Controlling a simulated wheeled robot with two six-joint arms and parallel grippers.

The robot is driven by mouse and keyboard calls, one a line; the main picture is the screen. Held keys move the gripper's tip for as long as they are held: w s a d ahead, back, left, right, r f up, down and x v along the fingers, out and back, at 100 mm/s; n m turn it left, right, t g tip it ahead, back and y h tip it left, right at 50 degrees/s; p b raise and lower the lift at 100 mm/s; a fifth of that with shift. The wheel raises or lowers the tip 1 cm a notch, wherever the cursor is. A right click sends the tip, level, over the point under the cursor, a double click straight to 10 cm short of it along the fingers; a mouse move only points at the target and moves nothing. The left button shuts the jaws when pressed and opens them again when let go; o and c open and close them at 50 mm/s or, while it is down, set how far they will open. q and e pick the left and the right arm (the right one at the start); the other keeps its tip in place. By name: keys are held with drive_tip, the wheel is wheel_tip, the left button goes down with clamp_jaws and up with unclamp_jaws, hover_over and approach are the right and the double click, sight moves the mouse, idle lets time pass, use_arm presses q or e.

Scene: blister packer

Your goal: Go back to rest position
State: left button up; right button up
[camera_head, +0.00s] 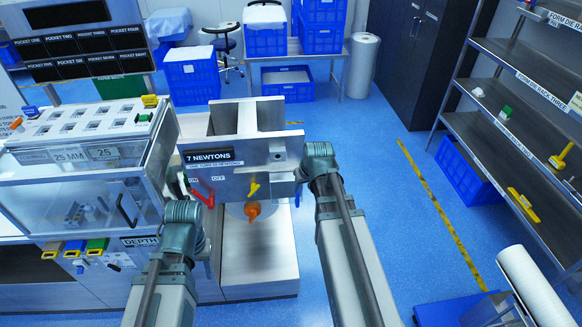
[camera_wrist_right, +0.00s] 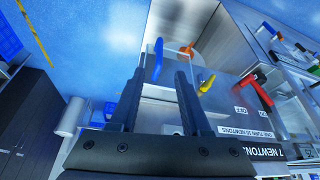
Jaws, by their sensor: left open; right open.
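My left arm comes in from the lower left in the head view. Its gripper (camera_head: 208,258) is low in front of the machine, mostly hidden behind my own wrist. My right arm reaches up to the right end of the panel marked 7 NEWTONS (camera_head: 212,157). Its gripper (camera_head: 298,192) is largely hidden by the wrist there. A yellow handle (camera_wrist_right: 206,83) and a red handle (camera_wrist_right: 258,92) are to the right of these fingers.
A red handle (camera_head: 203,194), a yellow handle (camera_head: 254,188) and an orange knob (camera_head: 252,211) are on the machine front. A clear-walled box (camera_head: 75,205) stands left. Shelving (camera_head: 520,130) and a white roll (camera_head: 533,287) are right. Blue floor (camera_head: 400,215) is open between.

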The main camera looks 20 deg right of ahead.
drive_tip(key=s+a+f+n+g+b, duration=0.1)
drive_tip(key=s+a+f+b, duration=0.4)
drive_tip(key=a, duration=0.3)
drive_tip(key=s+a+f+n+g+b, duration=0.2)
drive_tip(key=s+a+f+b, duration=0.3)
drive_tip(key=a+f, duration=0.2)
drive_tip(key=s+a+f+n+g+h+b, duration=0.1)
drive_tip(key=s+a+f+g+b, duration=0.1)
drive_tip(key=s+a+f+b, duration=0.3)
drive_tip(key=a+b, duration=0.1)
drive_tip(key=a, duration=0.3)
drive_tip(key=shift+s+f+n, duration=0.3)
drive_tip(key=shift+f+n, duration=0.1)
